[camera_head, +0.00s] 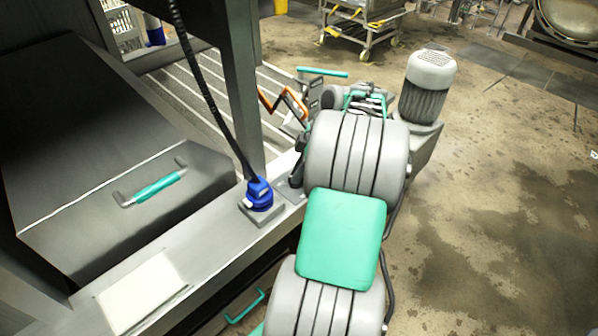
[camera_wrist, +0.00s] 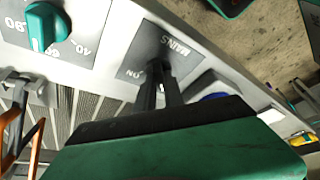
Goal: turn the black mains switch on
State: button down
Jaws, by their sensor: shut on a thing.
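The black mains switch (camera_wrist: 156,68) shows only as a small dark piece at my fingertips in the wrist view. It stands on a dark grey plate (camera_wrist: 177,63) lettered MAINS and ON. My gripper (camera_wrist: 158,84) points down at this plate, its two dark fingers close together around the switch. The fingers hide most of the switch, and I cannot tell its exact turn angle. In the head view my arm covers most of the gripper and the switch.
A teal knob (camera_wrist: 45,28) on a numbered dial sits beside the mains plate. A blue connector (camera_head: 260,194) with a black cable stands on the steel ledge, near my arm. A teal-handled steel lid (camera_head: 155,187) lies at left. Wet floor (camera_head: 480,190) is open at right.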

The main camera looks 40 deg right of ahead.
jog(key=shift+d, duration=0.1)
jog(key=shift+m, duration=0.4)
jog(key=m+h+b, duration=0.1)
jog(key=m, duration=0.1)
jog(key=shift+s+m+t+b, duration=0.1)
jog(key=shift+m+t+b, duration=0.25)
jog(key=shift+m+t, duration=0.05)
jog(key=m, duration=0.1)
jog(key=m+h+b, duration=0.1)
jog(key=m, duration=0.1)
jog(key=m+h, duration=0.1)
jog(key=m, duration=0.1)
jog(key=shift+a+t+b, duration=0.3)
jog(key=shift+a+b, duration=0.05)
jog(key=m+h+b, duration=0.1)
jog(key=m+h, duration=0.1)
jog(key=m, duration=0.2)
jog(key=shift+a+m, duration=0.1)
jog(key=shift+m, duration=0.3)
jog(key=shift+a+m+g+h, duration=0.1)
jog(key=shift+m+g+h, duration=0.25)
jog(key=shift+m, duration=0.8)
jog(key=shift+m+g+h, duration=0.25)
jog(key=shift+m+h, duration=0.2)
jog(key=shift+m, duration=0.7)
jog(key=c, duration=1.4)
grip_release()
jog(key=shift+c, duration=0.2)
